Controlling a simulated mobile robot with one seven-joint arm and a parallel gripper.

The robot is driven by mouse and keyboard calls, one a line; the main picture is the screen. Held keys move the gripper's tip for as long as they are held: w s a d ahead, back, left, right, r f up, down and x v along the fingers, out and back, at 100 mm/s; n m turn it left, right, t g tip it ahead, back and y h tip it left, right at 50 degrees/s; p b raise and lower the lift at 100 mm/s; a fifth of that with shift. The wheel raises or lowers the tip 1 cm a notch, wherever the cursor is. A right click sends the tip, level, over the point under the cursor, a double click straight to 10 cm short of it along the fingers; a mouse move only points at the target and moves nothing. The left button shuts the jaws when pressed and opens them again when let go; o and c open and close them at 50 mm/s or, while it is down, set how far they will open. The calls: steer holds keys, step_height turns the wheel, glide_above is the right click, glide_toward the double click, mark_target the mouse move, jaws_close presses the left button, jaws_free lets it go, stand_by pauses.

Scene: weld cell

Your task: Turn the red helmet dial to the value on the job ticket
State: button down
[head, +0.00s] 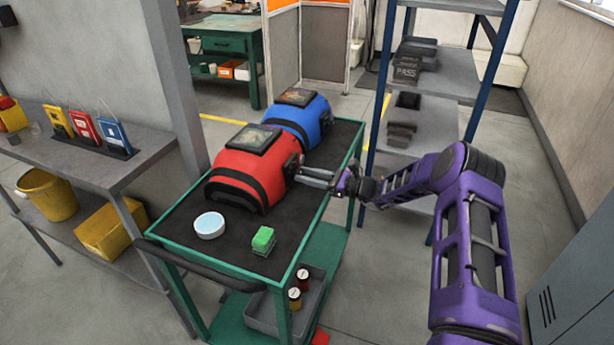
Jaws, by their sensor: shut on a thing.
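The red helmet (248,168) sits on the dark top of the green cart (162,228), with its dark visor window facing up. Its dial (293,160) is a small dark knob on the helmet's right side, partly hidden by my gripper (303,174). My gripper reaches in from the right and is shut on the dial; its setting is too small to read. Job tickets in yellow (57,122), red (84,129) and blue (112,134) stand in a dark holder on the left bench; their writing is not readable.
A blue helmet (302,120) sits behind the red one. A round white tin (209,225) and a green block (264,240) lie on the cart's front. A blue-post shelf rack (436,72) stands behind my arm. Floor to the right is open.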

steer(key=shift+f, duration=0.1)
steer(key=n+b, duration=0.3)
steer(key=shift+n, duration=0.3)
steer(key=shift+n+b, duration=0.9)
steer(key=shift+n, duration=0.1)
steer(key=c, duration=0.5)
jaws_free()
steer(key=shift+d, duration=0.15)
